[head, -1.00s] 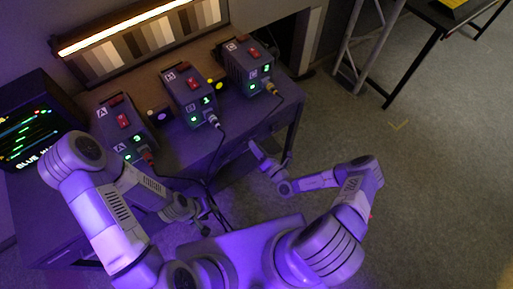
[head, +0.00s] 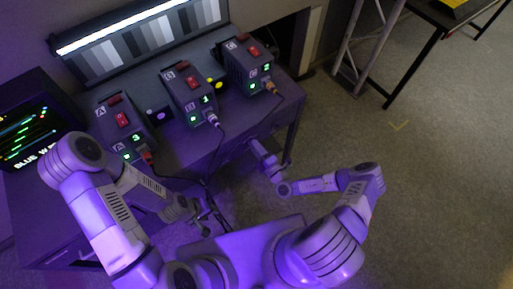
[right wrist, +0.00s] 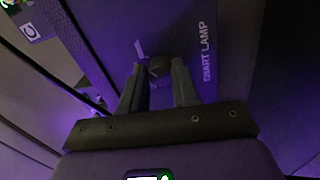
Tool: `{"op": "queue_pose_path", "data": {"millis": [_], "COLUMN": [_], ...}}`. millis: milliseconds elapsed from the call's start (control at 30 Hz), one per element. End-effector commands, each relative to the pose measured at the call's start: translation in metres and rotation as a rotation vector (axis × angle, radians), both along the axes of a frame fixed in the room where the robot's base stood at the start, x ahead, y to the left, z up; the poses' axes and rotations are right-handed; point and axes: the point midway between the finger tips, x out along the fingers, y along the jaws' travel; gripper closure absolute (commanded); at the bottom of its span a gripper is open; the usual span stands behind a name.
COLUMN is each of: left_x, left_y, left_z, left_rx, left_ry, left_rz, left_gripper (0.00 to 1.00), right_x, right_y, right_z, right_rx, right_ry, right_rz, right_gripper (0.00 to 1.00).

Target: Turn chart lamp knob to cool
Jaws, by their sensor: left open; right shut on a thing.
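In the right wrist view the dark round chart lamp knob (right wrist: 159,67) sits on a panel beside the printed words CHART LAMP (right wrist: 205,52). A short pale mark (right wrist: 139,49) shows just left of it. My right gripper (right wrist: 158,78) is shut on the knob, a finger on each side. In the head view my right gripper (head: 256,148) is at the desk's front edge, and the knob cannot be made out there. The chart lamp (head: 125,27) glows cool white above a grey-step chart (head: 150,47). My left gripper (head: 207,214) is open and empty in front of the desk.
Three boxes, A (head: 121,120), B (head: 185,90) and C (head: 246,62), with red switches and green displays, stand on the desk (head: 180,150). Cables hang from their fronts near my left gripper. A monitor (head: 35,125) stands at left.

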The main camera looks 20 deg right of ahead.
Motion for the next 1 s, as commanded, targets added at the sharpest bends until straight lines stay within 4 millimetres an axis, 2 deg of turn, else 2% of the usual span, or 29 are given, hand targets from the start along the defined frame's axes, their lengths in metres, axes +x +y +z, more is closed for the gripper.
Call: {"op": "queue_pose_path", "data": {"millis": [467,500,667,1000], "left_x": [0.0,0.0,0.0,0.0], "left_y": [0.0,0.0,0.0,0.0], "left_z": [-0.0002,-0.0002,-0.0002,0.0006], "left_rx": [0.0,0.0,0.0,0.0], "left_ry": [0.0,0.0,0.0,0.0], "left_rz": [0.0,0.0,0.0,0.0], "left_gripper": [0.57,0.57,0.57,0.57], "right_x": [-0.0006,-0.0006,-0.0004,-0.0041], "right_y": [0.0009,0.0009,0.0006,-0.0016], "right_z": [-0.0004,-0.0004,-0.0002,-0.0003], "right_rx": [0.017,0.017,0.016,0.014], "right_ry": [0.007,0.007,0.007,0.006], "right_rz": [0.002,0.002,0.001,0.0], "right_gripper": [1.0,0.69,0.45,0.45]}}
